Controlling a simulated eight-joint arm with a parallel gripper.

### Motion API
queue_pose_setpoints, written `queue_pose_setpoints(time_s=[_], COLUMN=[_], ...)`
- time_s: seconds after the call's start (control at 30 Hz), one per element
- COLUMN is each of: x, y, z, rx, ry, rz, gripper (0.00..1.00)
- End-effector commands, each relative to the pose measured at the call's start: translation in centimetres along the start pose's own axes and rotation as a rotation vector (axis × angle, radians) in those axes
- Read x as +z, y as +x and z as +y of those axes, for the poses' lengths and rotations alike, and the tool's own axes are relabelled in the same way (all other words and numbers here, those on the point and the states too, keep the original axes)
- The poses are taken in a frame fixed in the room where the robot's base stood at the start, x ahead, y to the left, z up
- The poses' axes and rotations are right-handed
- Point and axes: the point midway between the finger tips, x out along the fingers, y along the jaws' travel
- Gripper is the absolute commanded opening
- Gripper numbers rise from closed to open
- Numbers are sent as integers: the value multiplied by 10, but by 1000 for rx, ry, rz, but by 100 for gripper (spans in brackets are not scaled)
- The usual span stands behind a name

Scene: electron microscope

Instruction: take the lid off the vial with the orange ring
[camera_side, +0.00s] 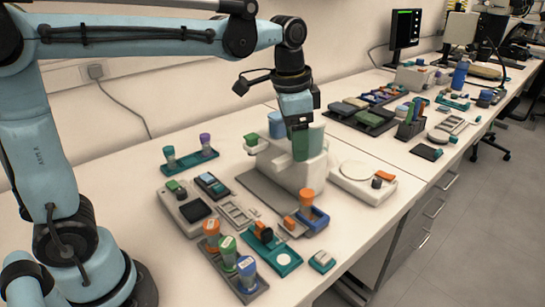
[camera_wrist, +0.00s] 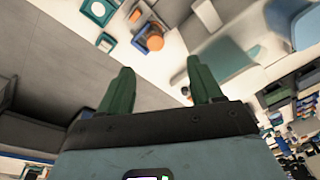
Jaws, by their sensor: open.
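My gripper (camera_side: 302,147) points down in the side view, in front of a white microscope-like instrument. In the wrist view its two green fingers (camera_wrist: 160,66) stand wide apart with nothing between them. An orange-topped vial (camera_side: 306,199) stands at a blue open holder (camera_side: 318,219), below and in front of my gripper. The wrist view shows an orange round top (camera_wrist: 155,42) at the blue holder (camera_wrist: 140,37), beyond the fingertips. Another orange-topped vial (camera_side: 211,230) stands in a grey rack at the front left. I cannot make out which vial has an orange ring.
The grey rack (camera_side: 233,270) also holds green- and blue-topped vials. A teal rack (camera_side: 188,162) behind holds green- and purple-topped vials. The white instrument (camera_side: 290,170) stands close to my gripper. A teal tray (camera_side: 284,258) and a balance-like device (camera_side: 370,190) are nearby.

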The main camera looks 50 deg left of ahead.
Motion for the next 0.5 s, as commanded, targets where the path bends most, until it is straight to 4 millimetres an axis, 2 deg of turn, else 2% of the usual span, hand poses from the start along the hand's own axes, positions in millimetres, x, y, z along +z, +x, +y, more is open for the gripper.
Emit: queue_pose_setpoints(time_s=[0.03,0.2,0.37,0.5], x=[-11,-30,-36,-36], y=[2,8,12,23], z=[-1,-1,-1,0], rx=[16,59,78,80], ry=[39,140,180,185], rz=[-27,-97,-124,-128], gripper=[65,65,65,65])
